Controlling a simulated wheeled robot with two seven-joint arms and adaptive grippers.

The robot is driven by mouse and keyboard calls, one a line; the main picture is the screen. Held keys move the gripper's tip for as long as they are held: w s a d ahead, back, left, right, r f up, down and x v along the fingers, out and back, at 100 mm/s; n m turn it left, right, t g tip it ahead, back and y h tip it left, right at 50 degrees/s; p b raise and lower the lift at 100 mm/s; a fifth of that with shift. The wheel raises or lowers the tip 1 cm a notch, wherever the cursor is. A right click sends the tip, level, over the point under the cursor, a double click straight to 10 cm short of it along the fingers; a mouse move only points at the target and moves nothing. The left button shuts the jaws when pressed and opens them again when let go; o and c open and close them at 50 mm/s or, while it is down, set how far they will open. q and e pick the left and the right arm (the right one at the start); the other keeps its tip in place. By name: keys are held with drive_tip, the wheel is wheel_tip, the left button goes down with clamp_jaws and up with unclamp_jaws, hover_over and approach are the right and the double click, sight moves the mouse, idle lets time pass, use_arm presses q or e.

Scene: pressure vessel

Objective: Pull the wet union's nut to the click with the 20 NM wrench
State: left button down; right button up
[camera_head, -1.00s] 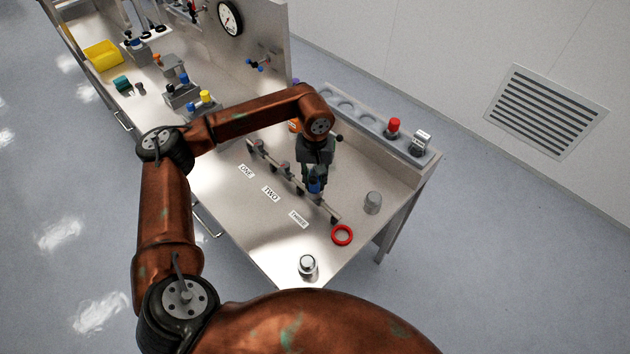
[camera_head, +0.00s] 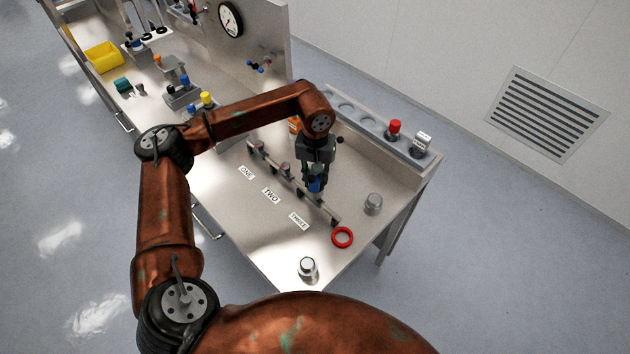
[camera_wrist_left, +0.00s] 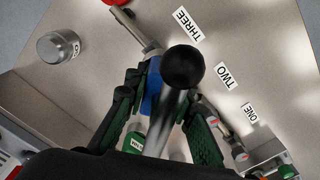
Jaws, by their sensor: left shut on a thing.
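My left gripper (camera_head: 315,186) points down over the pipe run (camera_head: 326,209) on the bench, near its THREE end. It is shut on a blue-bodied tool (camera_wrist_left: 152,88), which I take to be the wrench; its size marking is not readable. A metal shaft with a black ball end (camera_wrist_left: 182,67) rises from between the fingers toward the wrist camera. The union fittings (camera_head: 285,169) sit along the pipe, beside the labels ONE, TWO and THREE (camera_head: 299,220). The fingers and tool hide the fitting under them, so I cannot tell how the tool sits on a nut. My right gripper is out of view.
A grey can (camera_head: 373,204), a red ring (camera_head: 342,237) and a silver-topped container (camera_head: 308,268) stand near the bench's front end. A grey rack (camera_head: 366,121) with a red-topped item (camera_head: 394,129) runs along the back edge. Blocks and a yellow bin (camera_head: 104,57) lie farther left.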

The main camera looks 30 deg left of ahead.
use_arm(q)
drive_tip(key=shift+r+p, duration=1.25)
drive_tip(key=shift+r, duration=1.75)
drive_tip(key=shift+f, duration=0.1)
